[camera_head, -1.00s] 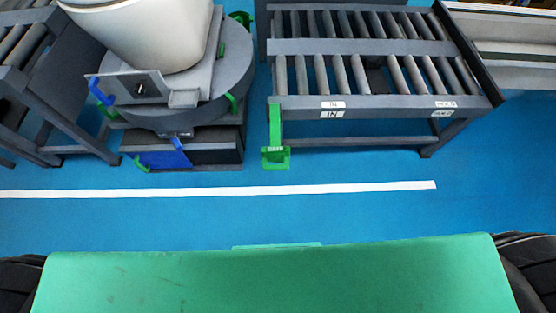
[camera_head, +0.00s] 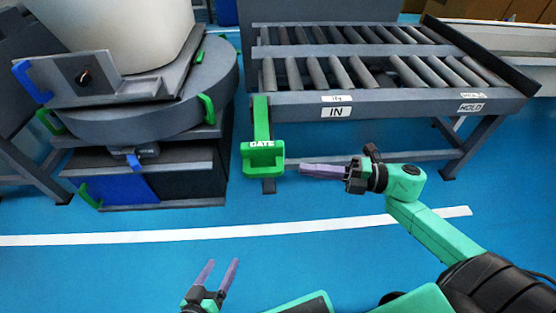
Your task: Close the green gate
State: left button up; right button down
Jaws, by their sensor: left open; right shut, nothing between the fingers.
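The green gate (camera_head: 262,155) is a narrow upright green bar with a wider block labelled "GATE" at its lower end. It hangs at the left front corner of the roller conveyor (camera_head: 400,97). My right gripper (camera_head: 302,169) is shut and empty, pointing left, with its tips just right of the gate block. A small gap seems to show between them; contact cannot be told for sure. My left gripper (camera_head: 222,272) is open and empty at the bottom of the view, over the blue floor and below the gate.
A round turntable (camera_head: 190,100) carrying a white toilet-like body (camera_head: 120,30) stands left of the gate, with green and blue handles on its rim and base. The conveyor bears "IN" and "HOLD" labels. A white line (camera_head: 150,236) crosses the open floor.

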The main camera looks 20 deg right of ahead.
aim_at(281, 162)
jog(key=w+a+b, duration=0.1)
jog(key=w, duration=0.1)
jog(key=w+a+b, duration=0.1)
jog(key=w+a, duration=0.1)
jog(key=w+a+b, duration=0.1)
jog(key=w+a, duration=0.1)
jog(key=shift+w+f, duration=0.15)
jog(key=shift+w, duration=0.15)
jog(key=shift+w+d, duration=0.1)
jog(key=shift+w, duration=0.2)
pick_arm(q)
jog(key=shift+t, duration=0.4)
notch_tip(281, 162, down, 4)
jog(key=shift+f, duration=0.25)
